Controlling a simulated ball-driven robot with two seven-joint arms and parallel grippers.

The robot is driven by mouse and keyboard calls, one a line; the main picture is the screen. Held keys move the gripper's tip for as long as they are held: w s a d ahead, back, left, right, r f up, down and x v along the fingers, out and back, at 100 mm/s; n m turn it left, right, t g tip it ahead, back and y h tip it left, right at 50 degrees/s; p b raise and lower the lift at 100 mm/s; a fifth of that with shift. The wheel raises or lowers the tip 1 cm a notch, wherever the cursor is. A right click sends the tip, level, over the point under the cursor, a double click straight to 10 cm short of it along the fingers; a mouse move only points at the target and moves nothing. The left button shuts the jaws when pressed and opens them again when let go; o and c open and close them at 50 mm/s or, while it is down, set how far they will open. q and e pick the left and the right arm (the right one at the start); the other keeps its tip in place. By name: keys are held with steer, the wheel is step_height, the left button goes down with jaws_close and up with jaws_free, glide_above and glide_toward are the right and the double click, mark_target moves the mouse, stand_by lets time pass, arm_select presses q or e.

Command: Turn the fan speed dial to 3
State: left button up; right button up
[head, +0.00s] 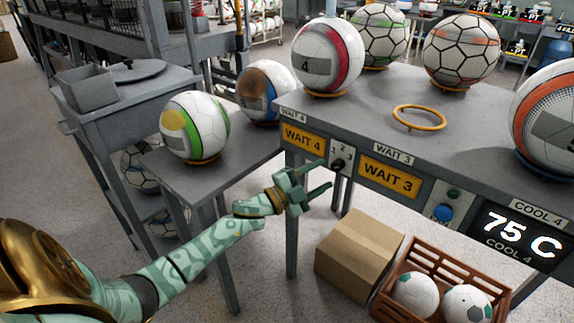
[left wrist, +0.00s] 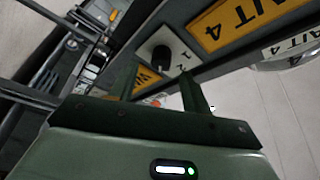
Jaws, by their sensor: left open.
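The fan speed dial is a small black knob (head: 337,165) on a pale plate on the bench front, between the WAIT 4 and WAIT 3 labels. Small numbers stand around it, and its pointer is too small to read. In the left wrist view the knob (left wrist: 160,58) lies just beyond the fingertips, roughly between them. My left gripper (head: 326,174) is open and empty, its fingers pointing at the dial from the front left. Its two dark fingers (left wrist: 158,76) are apart in the left wrist view. I see no clear contact with the knob. My right gripper is out of view.
The WAIT 4 label (head: 303,138) and WAIT 3 label (head: 390,179) flank the dial. A blue button (head: 442,213) and a 75 C display (head: 520,233) are further right. Balls stand on the benches. A cardboard box (head: 355,255) and a ball crate (head: 428,256) sit below.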

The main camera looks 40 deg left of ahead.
arm_select(q)
steer(key=p+v, duration=0.2)
steer(key=v, duration=1.1)
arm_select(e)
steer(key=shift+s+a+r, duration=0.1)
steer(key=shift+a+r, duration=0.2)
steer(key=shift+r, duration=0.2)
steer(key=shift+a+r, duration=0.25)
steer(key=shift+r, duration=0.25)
arm_select(q)
steer(key=shift+r, duration=0.1)
steer(key=shift+w, duration=0.1)
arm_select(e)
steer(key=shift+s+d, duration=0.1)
